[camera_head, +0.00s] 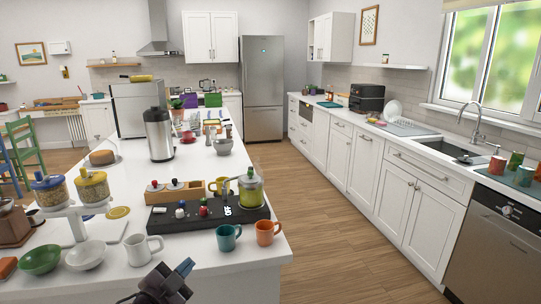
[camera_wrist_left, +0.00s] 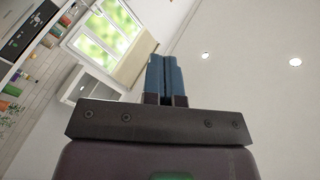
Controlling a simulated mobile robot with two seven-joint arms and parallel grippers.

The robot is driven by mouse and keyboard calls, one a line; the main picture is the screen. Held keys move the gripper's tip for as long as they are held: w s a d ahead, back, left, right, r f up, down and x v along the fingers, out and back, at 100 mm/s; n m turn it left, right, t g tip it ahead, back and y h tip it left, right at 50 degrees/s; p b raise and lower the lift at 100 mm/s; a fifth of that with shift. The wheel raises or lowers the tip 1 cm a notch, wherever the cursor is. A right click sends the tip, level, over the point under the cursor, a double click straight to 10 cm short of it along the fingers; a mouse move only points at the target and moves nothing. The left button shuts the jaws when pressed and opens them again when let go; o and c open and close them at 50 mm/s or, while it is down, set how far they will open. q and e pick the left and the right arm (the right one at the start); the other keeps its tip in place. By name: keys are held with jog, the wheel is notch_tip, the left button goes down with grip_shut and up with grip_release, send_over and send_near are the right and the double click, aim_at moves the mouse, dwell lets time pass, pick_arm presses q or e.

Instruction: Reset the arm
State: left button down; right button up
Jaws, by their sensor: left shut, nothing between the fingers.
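My left gripper (camera_head: 183,268) shows at the bottom of the head view, in front of the island's near edge, with blue fingertips. It is apart from the cups on the counter. In the left wrist view its two blue fingers (camera_wrist_left: 160,75) lie side by side, shut, with nothing between them. That view points up at the ceiling and the window. My right gripper is in neither view.
The white island (camera_head: 205,258) holds a teal mug (camera_head: 228,238), an orange mug (camera_head: 267,232), a white pitcher (camera_head: 141,249), bowls and a black coffee station (camera_head: 170,219) with a glass pot (camera_head: 250,190). Wooden floor (camera_head: 340,240) is clear between island and right cabinets.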

pick_arm(q)
jog(key=s+a+f+n+g+y, duration=0.2)
jog(key=s+f+n, duration=0.4)
jog(key=s+f, duration=0.5)
jog(key=s+a+f+n+g+y, duration=0.3)
jog(key=s+a+f+n+y, duration=0.2)
jog(key=s+f, duration=0.7)
jog(key=s+a, duration=0.1)
jog(key=s, duration=0.3)
jog(key=shift+f+n, duration=0.3)
jog(key=shift+n, duration=0.1)
jog(key=shift+s+a, duration=0.1)
